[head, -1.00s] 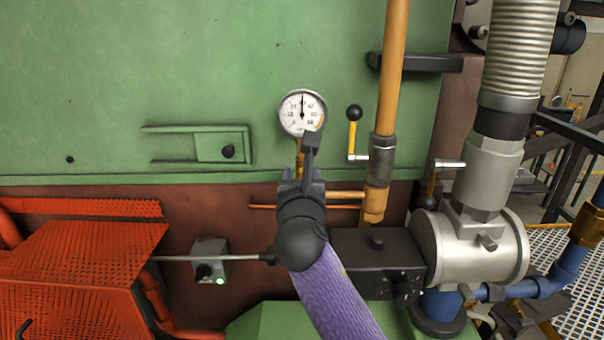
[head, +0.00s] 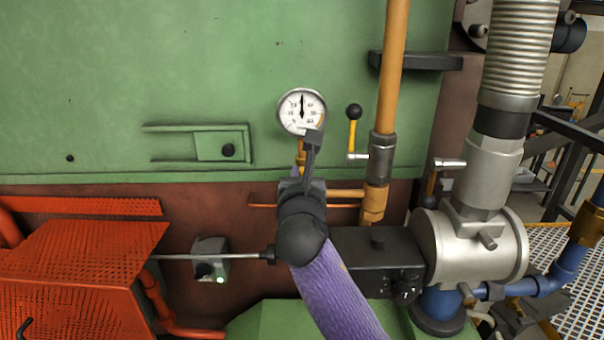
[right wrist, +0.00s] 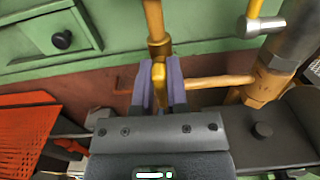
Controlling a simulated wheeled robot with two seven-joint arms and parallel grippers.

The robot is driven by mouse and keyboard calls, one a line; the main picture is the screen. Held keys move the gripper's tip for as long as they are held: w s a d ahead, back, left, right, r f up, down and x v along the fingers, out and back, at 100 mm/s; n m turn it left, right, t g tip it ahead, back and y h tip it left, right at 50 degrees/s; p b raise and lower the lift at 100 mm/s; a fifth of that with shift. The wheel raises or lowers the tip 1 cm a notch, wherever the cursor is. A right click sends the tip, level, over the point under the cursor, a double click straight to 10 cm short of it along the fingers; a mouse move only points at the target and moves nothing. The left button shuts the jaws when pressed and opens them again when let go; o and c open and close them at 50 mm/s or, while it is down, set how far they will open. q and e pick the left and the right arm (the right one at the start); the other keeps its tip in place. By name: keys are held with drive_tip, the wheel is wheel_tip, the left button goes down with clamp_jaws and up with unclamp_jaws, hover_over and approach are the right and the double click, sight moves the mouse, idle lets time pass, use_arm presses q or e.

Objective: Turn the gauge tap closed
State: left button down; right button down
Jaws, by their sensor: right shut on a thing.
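The round white pressure gauge (head: 302,111) sits on a brass pipe (head: 301,150) in front of the green furnace wall, its needle pointing about straight up. In the right wrist view, the small yellow tap handle (right wrist: 159,73) stands below the brass pipe fitting (right wrist: 159,46). My right gripper (right wrist: 160,80) has its two purple fingers on either side of this handle and is shut on it. In the head view my right gripper (head: 299,174) and wrist hide most of the tap. How far the tap is turned is hard to tell. My left gripper is not in view.
To the right are a yellow lever with a black knob (head: 354,128), an upright orange pipe (head: 392,70) and a silver valve body (head: 468,245). A horizontal copper pipe (head: 345,193) runs beside the gripper. Red mesh guards (head: 85,260) stand at the left.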

drive_tip(key=m+p, duration=0.1)
drive_tip(key=m, duration=0.2)
drive_tip(key=shift+d, duration=0.15)
drive_tip(key=m, duration=0.5)
drive_tip(key=f+m, duration=0.1)
drive_tip(key=m, duration=0.3)
drive_tip(key=d+m+b, duration=0.1)
drive_tip(key=m, duration=0.4)
drive_tip(key=shift+f+m, duration=0.2)
drive_tip(key=shift+m, duration=0.1)
idle(0.4)
drive_tip(key=c, duration=0.6)
unclamp_jaws()
drive_tip(key=shift+c, duration=0.2)
